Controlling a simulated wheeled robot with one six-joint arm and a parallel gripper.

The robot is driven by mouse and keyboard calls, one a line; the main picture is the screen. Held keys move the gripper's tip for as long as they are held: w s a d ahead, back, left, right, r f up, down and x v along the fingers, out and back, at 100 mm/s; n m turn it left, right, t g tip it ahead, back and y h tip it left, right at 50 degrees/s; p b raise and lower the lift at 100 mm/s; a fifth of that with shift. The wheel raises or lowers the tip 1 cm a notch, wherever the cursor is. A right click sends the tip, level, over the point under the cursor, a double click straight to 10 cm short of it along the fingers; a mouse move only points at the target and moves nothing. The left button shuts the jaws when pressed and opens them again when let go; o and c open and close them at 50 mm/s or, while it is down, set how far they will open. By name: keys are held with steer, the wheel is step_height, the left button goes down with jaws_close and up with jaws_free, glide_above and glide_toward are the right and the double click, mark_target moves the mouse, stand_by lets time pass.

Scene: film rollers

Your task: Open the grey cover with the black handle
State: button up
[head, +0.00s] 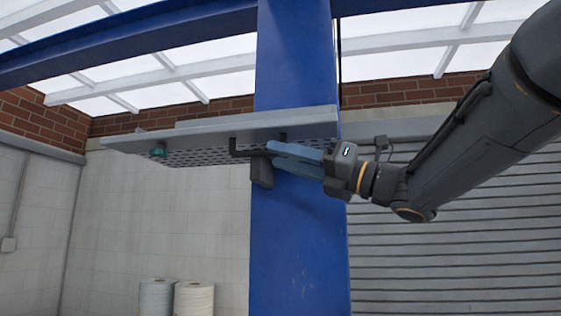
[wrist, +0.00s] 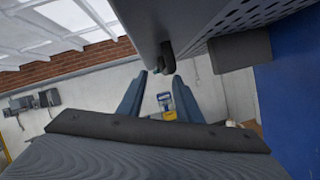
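The grey cover (head: 215,127) stands out roughly level beside a blue column, with its perforated underside showing. It also shows at the top of the wrist view (wrist: 150,20). The black handle (head: 243,153) hangs under the cover's near edge; in the wrist view its dark end (wrist: 166,57) shows close to the cover. My gripper (head: 270,154) comes in from the right with its blue fingers at the handle's right part. In the wrist view my gripper (wrist: 160,75) has its fingers apart, with the handle just beyond and between the tips. Whether they touch it cannot be told.
The blue column (head: 300,240) stands behind my gripper. A dark block (head: 262,171) sits on it under the cover. A small teal part (head: 158,151) hangs under the cover's left end. Pale rolls (head: 193,298) stand at lower left. The space below the cover's left side is free.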

steer(key=b+v, duration=0.5)
steer(key=v, duration=0.2)
steer(key=shift+d+f, duration=0.2)
steer(key=shift+d, duration=0.25)
steer(key=shift+w+f+b, duration=0.1)
steer(key=shift+b, duration=0.75)
stand_by(0.3)
